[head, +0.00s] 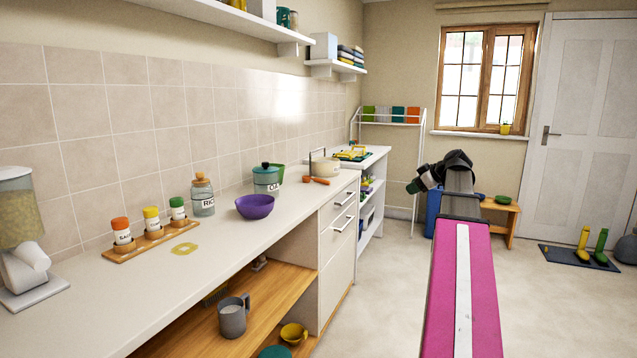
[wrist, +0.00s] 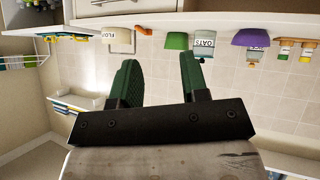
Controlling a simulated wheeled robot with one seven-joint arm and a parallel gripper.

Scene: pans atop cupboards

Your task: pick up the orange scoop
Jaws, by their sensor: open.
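In the wrist view, which is upside down, a small orange piece (wrist: 144,31) at the counter edge looks like the scoop. My gripper (head: 418,186) is open and empty, over the floor to the right of the counter. Its two green fingers stand apart in the wrist view (wrist: 158,62), with nothing between them.
A purple bowl (head: 255,206), an oats canister (head: 266,180), a rice jar (head: 203,195) and a spice tray (head: 152,239) stand along the counter. A white trolley shelf (head: 370,202) adjoins its far end.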

